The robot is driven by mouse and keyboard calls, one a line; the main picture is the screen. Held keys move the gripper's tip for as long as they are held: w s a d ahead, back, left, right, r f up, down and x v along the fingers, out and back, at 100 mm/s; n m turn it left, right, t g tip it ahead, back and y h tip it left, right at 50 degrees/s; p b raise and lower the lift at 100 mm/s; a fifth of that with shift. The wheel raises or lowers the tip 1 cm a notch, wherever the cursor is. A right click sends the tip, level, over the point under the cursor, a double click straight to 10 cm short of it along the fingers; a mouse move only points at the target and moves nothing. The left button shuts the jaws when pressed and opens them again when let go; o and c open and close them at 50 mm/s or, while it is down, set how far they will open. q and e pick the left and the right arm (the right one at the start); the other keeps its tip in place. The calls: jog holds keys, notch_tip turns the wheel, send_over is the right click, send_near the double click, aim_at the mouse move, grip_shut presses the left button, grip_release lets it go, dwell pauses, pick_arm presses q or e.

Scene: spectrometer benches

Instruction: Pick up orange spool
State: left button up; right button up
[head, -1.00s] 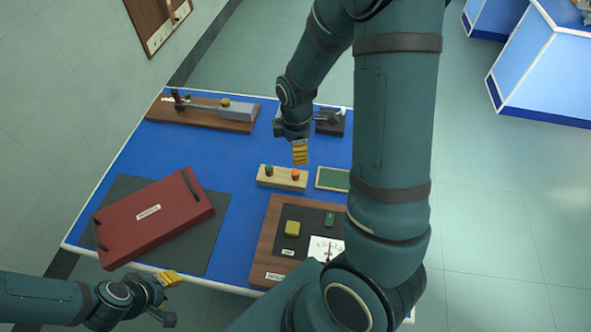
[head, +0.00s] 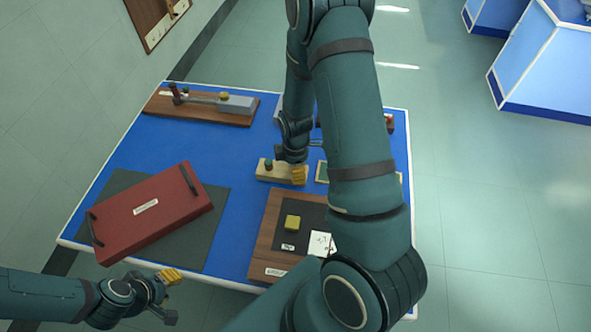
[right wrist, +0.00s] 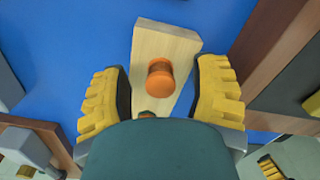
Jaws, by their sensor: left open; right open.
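The orange spool (right wrist: 160,84) stands on a pale wooden block (right wrist: 168,45) in the right wrist view. My right gripper (right wrist: 161,68) is open, with one yellow finger on each side of the spool and a visible gap to both. In the head view my right gripper (head: 299,175) is at the right end of the wooden block (head: 268,176) and hides the orange spool. A green spool (head: 268,163) stands on the block's left part. My left gripper (head: 168,286) is open and empty near the table's front left corner.
A red box (head: 150,215) lies on a dark mat (head: 213,232) at the left. A brown panel (head: 264,240) with a yellow block (head: 292,222) is in front of the wooden block. A wooden board with a grey bar (head: 200,107) is at the back. Blue table between is bare.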

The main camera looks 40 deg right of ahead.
grip_shut()
dwell(0.3)
notch_tip(320, 180, up, 10)
jog(key=shift+f+p, duration=0.2)
jog(key=shift+p, duration=0.6)
jog(key=shift+r+p, duration=1.1)
jog(key=shift+r, duration=0.55)
